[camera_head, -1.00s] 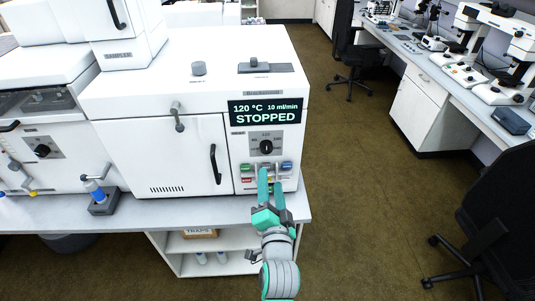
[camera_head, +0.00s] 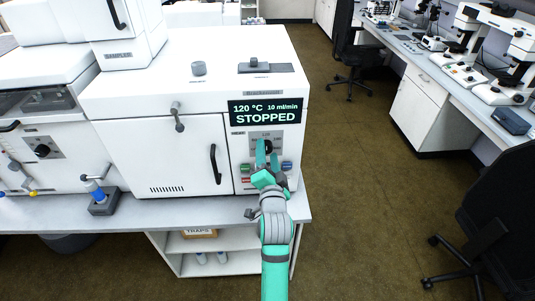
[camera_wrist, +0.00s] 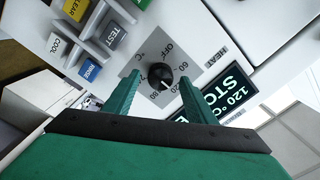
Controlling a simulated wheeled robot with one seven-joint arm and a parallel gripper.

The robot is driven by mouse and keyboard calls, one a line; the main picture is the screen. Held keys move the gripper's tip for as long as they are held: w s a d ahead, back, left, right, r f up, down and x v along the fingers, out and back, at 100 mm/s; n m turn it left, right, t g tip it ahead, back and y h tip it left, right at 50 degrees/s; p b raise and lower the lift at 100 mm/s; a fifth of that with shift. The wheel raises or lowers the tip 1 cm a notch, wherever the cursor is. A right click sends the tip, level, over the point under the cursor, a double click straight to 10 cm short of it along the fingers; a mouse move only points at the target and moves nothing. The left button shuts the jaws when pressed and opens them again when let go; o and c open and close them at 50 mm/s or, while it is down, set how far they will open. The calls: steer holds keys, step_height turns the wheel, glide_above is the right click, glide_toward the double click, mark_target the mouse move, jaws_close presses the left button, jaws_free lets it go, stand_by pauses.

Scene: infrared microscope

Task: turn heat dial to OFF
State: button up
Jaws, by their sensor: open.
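The heat dial is a round black knob with a white pointer line, on a grey scale plate marked OFF and with numbers. In the wrist view the heat dial (camera_wrist: 161,76) sits between the two green fingers of my gripper (camera_wrist: 160,92), which is open. The pointer is turned toward the numbers, away from the OFF mark (camera_wrist: 168,50). I cannot tell whether a finger touches the knob. In the head view the dial (camera_head: 268,146) is partly hidden behind my gripper (camera_head: 267,153). The display (camera_head: 266,111) reads 120 °C, 10 ml/min, STOPPED.
Coloured buttons, including a grey TEST button (camera_wrist: 113,36) and a blue one (camera_wrist: 90,70), sit close beside the dial. A door handle (camera_head: 215,164) stands out to the left. The floor to the right is clear up to the black chair (camera_head: 490,210).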

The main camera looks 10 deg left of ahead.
steer(key=shift+w, duration=0.2)
steer(key=shift+c, duration=0.6)
steer(key=c, duration=0.9)
